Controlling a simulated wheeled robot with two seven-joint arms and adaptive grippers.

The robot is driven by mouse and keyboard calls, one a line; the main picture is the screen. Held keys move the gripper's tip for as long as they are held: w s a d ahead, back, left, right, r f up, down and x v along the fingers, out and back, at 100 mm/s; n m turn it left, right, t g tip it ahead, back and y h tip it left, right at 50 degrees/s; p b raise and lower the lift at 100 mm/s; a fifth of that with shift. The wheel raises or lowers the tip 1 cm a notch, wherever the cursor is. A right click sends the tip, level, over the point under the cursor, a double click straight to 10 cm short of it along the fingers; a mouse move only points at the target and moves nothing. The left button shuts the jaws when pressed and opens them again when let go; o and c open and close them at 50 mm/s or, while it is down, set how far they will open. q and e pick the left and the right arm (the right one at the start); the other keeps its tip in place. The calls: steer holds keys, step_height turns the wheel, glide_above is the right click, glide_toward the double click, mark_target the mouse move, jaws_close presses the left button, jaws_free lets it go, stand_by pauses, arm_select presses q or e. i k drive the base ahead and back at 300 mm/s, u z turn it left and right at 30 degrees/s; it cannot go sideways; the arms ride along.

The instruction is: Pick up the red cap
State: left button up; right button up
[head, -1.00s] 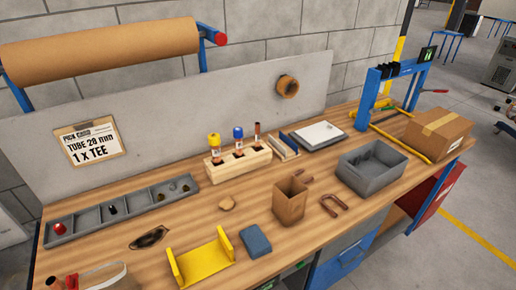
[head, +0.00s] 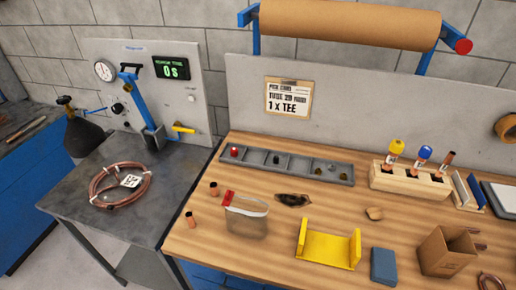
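A small red piece (head: 234,152), which looks like the red cap, sits in the leftmost compartment of the long grey divided tray (head: 307,172) at the back of the wooden bench. Another red piece (head: 229,197) is at the top left corner of a clear bag (head: 246,217) nearer the front; it looks like a clip or closure. Neither of my grippers shows in the head view.
Two short copper pieces (head: 213,188) (head: 190,218) stand left of the bag. A yellow cradle (head: 327,249), blue block (head: 384,266) and cardboard box (head: 447,251) are to the right. A wooden rack (head: 412,181) holds tubes. A copper coil (head: 119,185) lies on the left table.

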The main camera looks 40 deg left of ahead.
mark_target(234, 150)
steer(key=u, duration=1.55)
